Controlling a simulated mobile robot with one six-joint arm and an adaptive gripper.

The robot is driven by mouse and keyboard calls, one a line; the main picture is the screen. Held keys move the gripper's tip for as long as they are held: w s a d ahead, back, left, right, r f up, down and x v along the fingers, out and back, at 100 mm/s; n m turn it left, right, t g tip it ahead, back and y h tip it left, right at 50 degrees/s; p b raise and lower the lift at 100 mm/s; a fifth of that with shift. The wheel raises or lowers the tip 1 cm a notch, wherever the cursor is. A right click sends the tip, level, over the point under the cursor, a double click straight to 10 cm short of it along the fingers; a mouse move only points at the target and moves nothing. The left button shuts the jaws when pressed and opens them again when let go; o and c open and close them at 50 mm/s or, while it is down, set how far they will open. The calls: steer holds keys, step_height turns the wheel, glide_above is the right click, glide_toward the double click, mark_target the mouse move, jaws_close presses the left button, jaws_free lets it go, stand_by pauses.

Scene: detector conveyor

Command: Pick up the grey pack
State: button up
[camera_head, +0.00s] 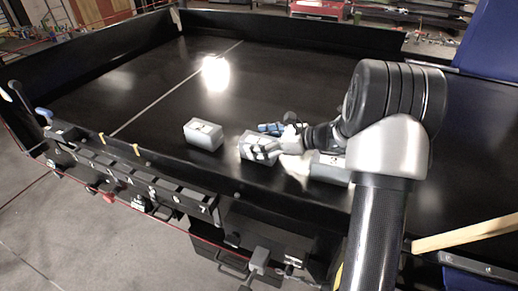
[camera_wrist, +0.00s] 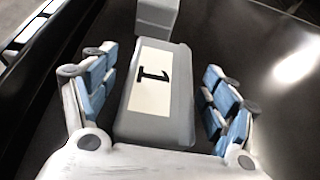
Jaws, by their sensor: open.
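Several grey packs lie in a row on the black conveyor. The middle grey pack (camera_head: 247,150) has my gripper (camera_head: 266,140) over it. In the wrist view this pack (camera_wrist: 183,108) lies between the fingers of my gripper (camera_wrist: 160,66), with a white label and a black mark on its top. The blue-padded fingers are spread, with dark gaps visible on both sides of the pack. The arm and gripper partly hide the pack in the head view.
Another grey pack (camera_head: 203,134) lies to the left and shows beyond the fingers in the wrist view (camera_wrist: 157,14). A third pack (camera_head: 329,168) lies to the right, partly behind my arm. Black side walls (camera_head: 300,30) edge the conveyor; its far area is clear.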

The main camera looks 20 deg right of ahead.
steer(key=c, duration=1.5)
